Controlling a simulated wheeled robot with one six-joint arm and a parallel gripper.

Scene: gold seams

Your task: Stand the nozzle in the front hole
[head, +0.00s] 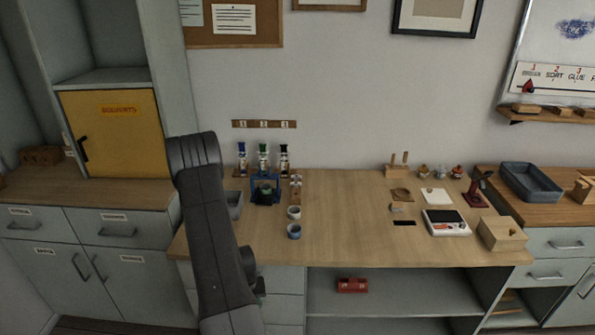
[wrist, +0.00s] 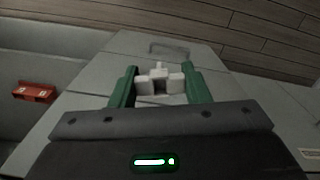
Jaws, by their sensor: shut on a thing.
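In the wrist view my gripper (wrist: 158,82) has green fingers closed on a small pale piece, which I take to be the nozzle (wrist: 158,70). It is held over the grey cabinet fronts, clear of any surface I can make out. In the head view my arm hides most of the gripper and the nozzle. A narrow wooden stand (head: 296,187) with pale round spots stands on the bench, right of the blue frame. It may be the one with the front hole, but it is too small to tell its holes apart.
Two small cups (head: 294,231) stand in front of the stand. A blue frame (head: 266,190) and several bottles (head: 263,157) are behind and left. A white scale (head: 446,222) and a wooden box (head: 501,234) are at right. The bench middle (head: 345,215) is clear. A red object (head: 352,285) lies on the shelf below.

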